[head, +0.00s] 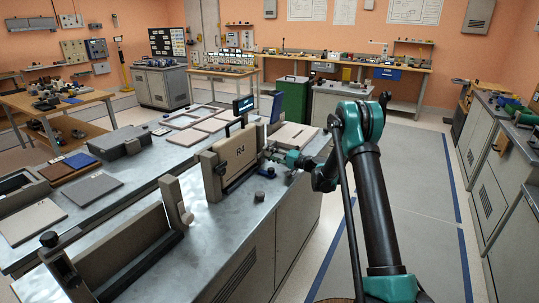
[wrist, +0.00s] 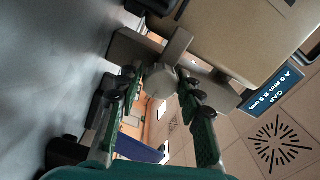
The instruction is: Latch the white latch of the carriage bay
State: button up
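The carriage block marked R4 (head: 240,152) stands upright in its bay on the metal bench. Its beige body (wrist: 225,30) fills the upper right of the wrist view. My gripper (head: 276,153) is at the right side of the block in the head view. In the wrist view my gripper (wrist: 161,84) has its two green fingers on either side of a pale, rounded latch end (wrist: 162,80). A pale bar runs up from this end beside the block. I cannot tell whether the fingertips press on it. The latch is too small to make out in the head view.
A small display (head: 243,105) stands behind the block; in the wrist view the display (wrist: 272,91) reads GAP A 8 mm, B 6 mm. A dark knob (head: 260,196) sits on the bench. Flat plates (head: 92,189) lie to the left.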

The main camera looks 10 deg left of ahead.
jog(key=o, duration=0.3)
jog(key=v, duration=1.2)
jog(key=shift+s, duration=0.1)
